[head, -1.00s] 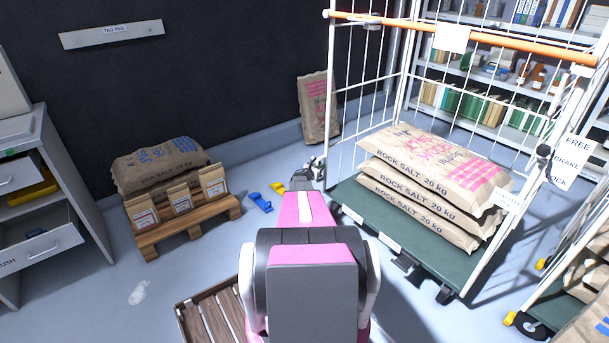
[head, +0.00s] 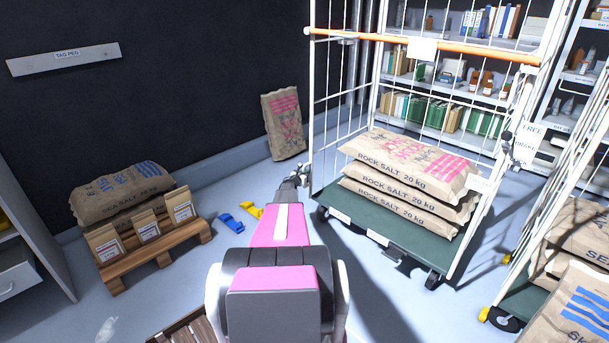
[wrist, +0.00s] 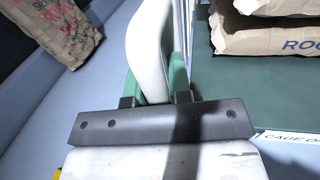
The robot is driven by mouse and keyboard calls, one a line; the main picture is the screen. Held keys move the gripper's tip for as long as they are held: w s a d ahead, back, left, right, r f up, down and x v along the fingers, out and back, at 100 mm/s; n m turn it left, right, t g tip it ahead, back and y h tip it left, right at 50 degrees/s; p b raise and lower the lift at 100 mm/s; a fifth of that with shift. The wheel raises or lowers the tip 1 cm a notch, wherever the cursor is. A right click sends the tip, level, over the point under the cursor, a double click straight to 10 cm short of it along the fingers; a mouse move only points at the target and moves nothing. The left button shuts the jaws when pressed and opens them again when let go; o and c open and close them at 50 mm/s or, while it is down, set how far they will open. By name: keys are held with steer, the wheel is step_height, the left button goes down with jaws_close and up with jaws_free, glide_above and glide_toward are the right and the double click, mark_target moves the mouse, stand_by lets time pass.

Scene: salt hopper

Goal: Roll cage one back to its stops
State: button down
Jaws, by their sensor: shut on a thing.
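Cage one is a white wire roll cage with a green deck (head: 385,215), an orange bar (head: 420,47) and several stacked rock salt sacks (head: 410,185). The wrist view shows its deck (wrist: 240,75) with a label partly reading "CAGE O". My gripper (head: 300,176) is at the near left corner of the cage, low down by the deck. In the wrist view my gripper (wrist: 156,78) has its green fingers closed on either side of a white upright of the cage. I cannot make out the stops.
A paper sack (head: 283,122) leans on the dark wall behind. A blue block (head: 231,224) and a yellow block (head: 251,211) lie on the floor left of my gripper. A loaded pallet (head: 155,258) stands left. Another loaded cage (head: 520,300) is close on the right. Shelves (head: 430,95) stand behind.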

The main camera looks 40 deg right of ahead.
steer(key=shift+d, duration=0.15)
steer(key=c, duration=1.1)
jaws_free()
steer(key=shift+o, duration=0.2)
steer(key=v, duration=1)
steer(key=shift+a, duration=0.4)
steer(key=s+a+r+m+g+y, duration=0.1)
steer(key=s+a+r+m+y, duration=0.4)
steer(key=a, duration=1.7)
steer(key=s+a+r+m+g+y, duration=0.2)
steer(key=s+a+r+m+y, duration=0.4)
steer(key=a, duration=1.7)
steer(key=s+a+r+m+g+y, duration=0.2)
steer(key=s+a+r+m+y, duration=0.4)
steer(key=a, duration=1.6)
steer(key=s+m, duration=0.4)
steer(key=s, duration=0.4)
steer(key=shift+a+r, duration=0.35)
steer(key=shift+a, duration=0.05)
